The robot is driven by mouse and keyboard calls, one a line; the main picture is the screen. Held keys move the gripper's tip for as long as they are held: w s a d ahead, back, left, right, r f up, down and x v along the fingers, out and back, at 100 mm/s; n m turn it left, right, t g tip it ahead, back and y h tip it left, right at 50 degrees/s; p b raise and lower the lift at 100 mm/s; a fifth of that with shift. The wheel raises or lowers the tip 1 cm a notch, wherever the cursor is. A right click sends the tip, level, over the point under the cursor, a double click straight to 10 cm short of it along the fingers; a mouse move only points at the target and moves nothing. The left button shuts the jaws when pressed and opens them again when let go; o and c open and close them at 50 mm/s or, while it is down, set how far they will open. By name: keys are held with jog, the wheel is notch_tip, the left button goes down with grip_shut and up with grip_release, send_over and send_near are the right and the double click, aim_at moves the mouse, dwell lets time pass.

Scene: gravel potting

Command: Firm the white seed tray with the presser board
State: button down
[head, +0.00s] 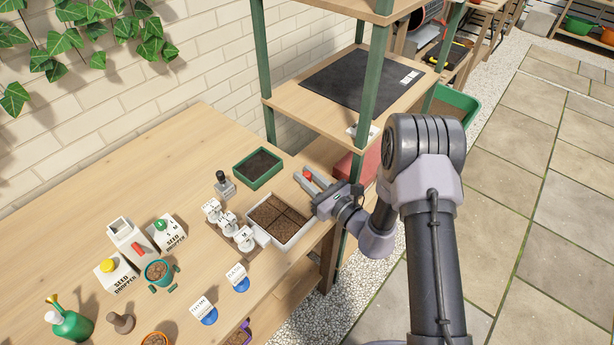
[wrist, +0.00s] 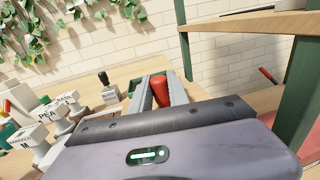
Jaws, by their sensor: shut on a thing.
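The white seed tray (head: 297,238) stands near the right edge of the bench in the head view, with brown soil in its cells. My gripper (head: 306,178) is beyond the tray's right corner, apart from it in the picture, and is shut on a red handle (head: 313,176). The red handle (wrist: 160,90) also shows between the grey fingers in the wrist view. What is below the handle is hidden, so I cannot tell whether it belongs to the presser board. A small grey block with a black knob (head: 224,184) stands on the bench left of the green tray.
A green tray (head: 244,180) of dark soil is behind the white tray. Seed dropper boxes (head: 117,271) and small pots are farther left. A shelf unit with green posts (head: 370,85) rises beside my gripper. The bench's back left is clear.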

jog(key=shift+s+f, duration=0.1)
jog(key=shift+f, duration=0.05)
jog(key=shift+r+p, duration=1.1)
jog(key=shift+r, duration=0.55)
jog(key=shift+f, duration=0.1)
